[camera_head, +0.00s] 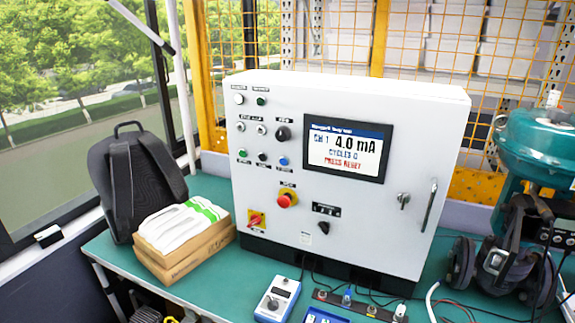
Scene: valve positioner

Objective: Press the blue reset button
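The blue reset button (283,161) is a small round button on the front of a white control cabinet (345,215). It is at the right end of a row with a green button (243,153) and a black one (262,156). Nothing covers it. Neither of my grippers shows in the head view.
The cabinet stands on a green-topped bench (110,255). A black backpack (130,180) and a cardboard box with white items (185,255) stand left. A handheld meter (277,299) and cables lie in front. Headphones (500,262) and a teal valve actuator (540,150) are right.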

